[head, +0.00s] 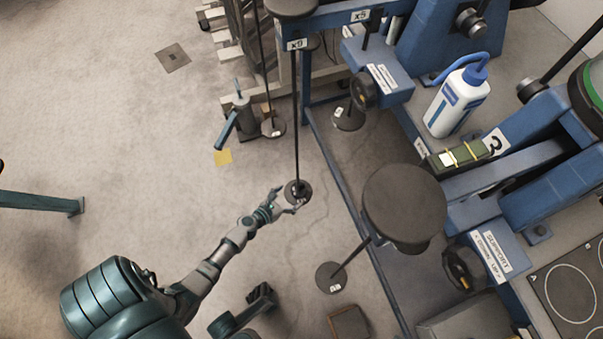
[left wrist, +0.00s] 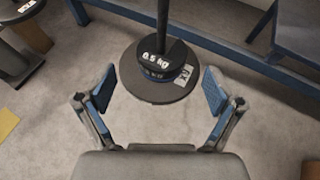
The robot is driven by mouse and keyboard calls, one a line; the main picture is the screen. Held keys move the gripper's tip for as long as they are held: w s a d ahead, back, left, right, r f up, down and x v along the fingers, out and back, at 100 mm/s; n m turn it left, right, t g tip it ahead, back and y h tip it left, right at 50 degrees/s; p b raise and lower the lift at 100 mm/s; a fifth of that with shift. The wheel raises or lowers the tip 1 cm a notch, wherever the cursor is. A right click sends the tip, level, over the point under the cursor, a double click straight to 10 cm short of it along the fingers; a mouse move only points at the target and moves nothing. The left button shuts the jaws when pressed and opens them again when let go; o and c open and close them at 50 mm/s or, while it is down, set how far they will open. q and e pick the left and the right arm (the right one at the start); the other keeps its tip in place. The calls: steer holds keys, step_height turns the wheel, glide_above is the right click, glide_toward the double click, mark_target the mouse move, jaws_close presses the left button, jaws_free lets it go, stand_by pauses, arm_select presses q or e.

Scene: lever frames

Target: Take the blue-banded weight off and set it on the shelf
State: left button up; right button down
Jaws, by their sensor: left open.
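A hanger rod drops from the blue beam end marked x9 (head: 297,44) to a dark round hanger base (head: 299,191) low over the floor. In the left wrist view, a black weight marked 0.5 kg (left wrist: 154,57) sits around the rod on the wide base disc (left wrist: 150,92). A blue band (left wrist: 157,74) shows at its lower edge. My left gripper (head: 290,199) is open at the hanger base. In the left wrist view its blue-padded fingers (left wrist: 159,93) stand apart, one on each side, short of the weight. I cannot tell which surface is the shelf.
More hanger bases (head: 331,277) hang nearby, one below the large round dark disc (head: 403,203). A blue rail (head: 345,205) runs behind the hanger. A white bottle (head: 457,101) stands on the machine at right. Open floor (head: 110,110) lies left.

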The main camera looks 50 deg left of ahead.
mark_target(296, 192)
arm_select(q)
steer(key=b+x, duration=0.2)
steer(key=x, duration=0.2)
steer(key=shift+w+d+f, duration=0.1)
steer(key=shift+w+f, duration=0.2)
steer(key=shift+w, duration=0.2)
steer(key=shift+r, duration=0.25)
steer(key=shift+w, duration=0.1)
steer(key=c, duration=1.5)
